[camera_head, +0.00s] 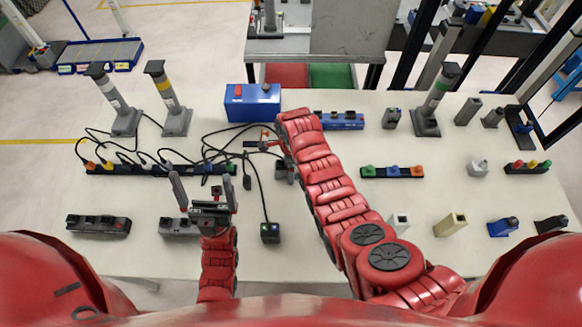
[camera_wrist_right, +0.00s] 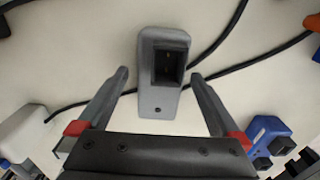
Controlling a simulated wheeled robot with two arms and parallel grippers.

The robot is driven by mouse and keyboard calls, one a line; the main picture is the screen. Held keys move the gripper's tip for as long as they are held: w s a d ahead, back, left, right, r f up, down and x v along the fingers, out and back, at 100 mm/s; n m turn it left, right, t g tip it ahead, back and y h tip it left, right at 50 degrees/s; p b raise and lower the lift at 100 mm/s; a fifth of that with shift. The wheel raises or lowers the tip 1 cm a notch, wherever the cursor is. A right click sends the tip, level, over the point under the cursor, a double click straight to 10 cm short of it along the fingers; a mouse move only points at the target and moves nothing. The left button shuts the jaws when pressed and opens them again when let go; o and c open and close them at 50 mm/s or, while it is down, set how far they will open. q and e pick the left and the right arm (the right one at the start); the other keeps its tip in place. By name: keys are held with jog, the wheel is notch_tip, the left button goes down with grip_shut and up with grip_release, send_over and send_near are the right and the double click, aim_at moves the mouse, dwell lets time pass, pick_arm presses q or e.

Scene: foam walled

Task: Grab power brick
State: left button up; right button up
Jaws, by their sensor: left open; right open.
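In the right wrist view a grey brick-like block (camera_wrist_right: 158,95) with a dark square recess lies on the white table between my spread fingers. It may be the power brick; the view does not settle this. My right gripper (camera_wrist_right: 160,76) is open around it, with a gap on both sides. In the head view my right arm hides much of that spot; part of a grey block (camera_head: 283,174) shows beside it. My left gripper (camera_head: 201,176) is open and empty over the table. A small black box (camera_head: 270,233) with a green light and a cable lies to its right.
A black power strip (camera_head: 135,170) with several plugs and cables lies left. A blue box (camera_head: 253,103) stands at the back. A strip with coloured buttons (camera_head: 392,172) lies right. Lamp-like posts (camera_head: 169,100) stand back left. Cables (camera_wrist_right: 225,38) run beside the grey block.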

jog(key=shift+f, duration=0.35)
jog(key=c, duration=1.5)
grip_shut()
jog(key=shift+w+r, duration=0.1)
jog(key=shift+r, duration=0.05)
